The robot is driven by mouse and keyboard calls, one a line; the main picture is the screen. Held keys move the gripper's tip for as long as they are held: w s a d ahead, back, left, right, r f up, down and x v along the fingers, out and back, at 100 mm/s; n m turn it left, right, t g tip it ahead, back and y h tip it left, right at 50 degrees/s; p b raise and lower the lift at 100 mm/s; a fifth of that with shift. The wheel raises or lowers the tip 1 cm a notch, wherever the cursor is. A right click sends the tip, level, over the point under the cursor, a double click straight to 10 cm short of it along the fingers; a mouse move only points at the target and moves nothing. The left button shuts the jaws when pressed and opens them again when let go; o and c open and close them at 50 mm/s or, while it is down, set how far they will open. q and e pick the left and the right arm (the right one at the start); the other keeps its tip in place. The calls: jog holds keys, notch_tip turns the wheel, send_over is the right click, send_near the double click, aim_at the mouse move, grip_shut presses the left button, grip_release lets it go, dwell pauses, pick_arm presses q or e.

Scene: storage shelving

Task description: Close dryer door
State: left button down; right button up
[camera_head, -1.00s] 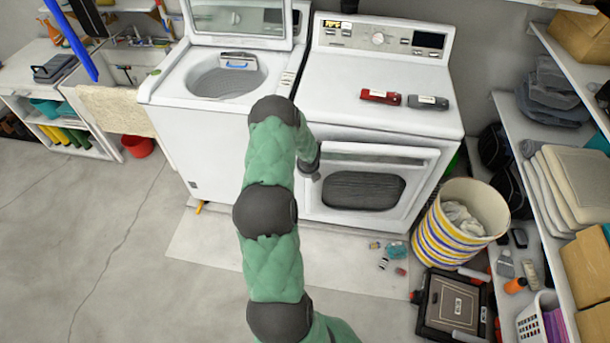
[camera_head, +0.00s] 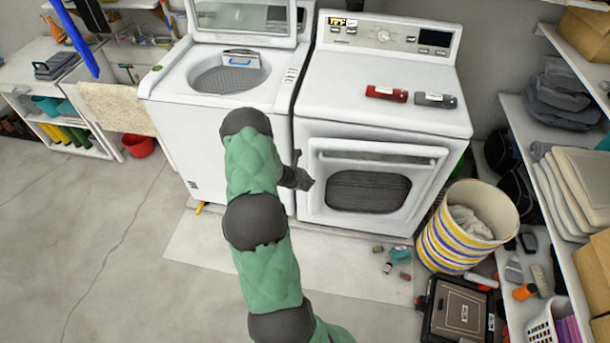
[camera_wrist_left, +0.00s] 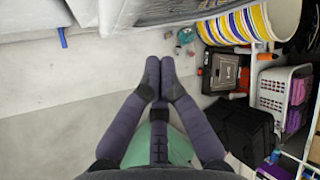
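The white dryer (camera_head: 330,220) stands at the centre right in the head view. Its door (camera_head: 410,190), with a dark window (camera_head: 368,192) and a bar handle (camera_head: 380,159) along the top, looks flush with the dryer's front; a small gap cannot be ruled out. My left gripper (camera_head: 304,180) is by the left edge of the door, on no handle; whether it touches is unclear. In the left wrist view, its two fingers (camera_wrist_left: 160,62) are together and empty, with floor behind them. My right gripper is in neither view.
A washer (camera_head: 170,125) with its lid up stands left of the dryer. A striped basket (camera_head: 450,240), a black case (camera_head: 458,305) and shelving (camera_head: 535,165) are at the right. Small items lie on the floor before the dryer. Floor at the left is clear.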

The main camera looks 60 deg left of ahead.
aim_at(313, 162)
pick_arm(q)
jog(key=s+a+n+t+y+b, duration=0.1)
jog(key=s+a+n+t+b, duration=0.3)
jog(key=s+t+b, duration=0.55)
jog(key=shift+n, duration=0.4)
jog(key=w+a+b, duration=0.1)
jog(key=w, duration=0.3)
jog(key=w+a+b, duration=0.1)
jog(key=w, duration=0.2)
jog(key=w+a+b, duration=0.1)
jog(key=w+b, duration=0.1)
jog(key=w, duration=0.2)
jog(key=shift+w+f, duration=0.3)
jog(key=shift+f, duration=0.05)
jog(key=shift+a, duration=0.1)
jog(key=shift+r, duration=0.15)
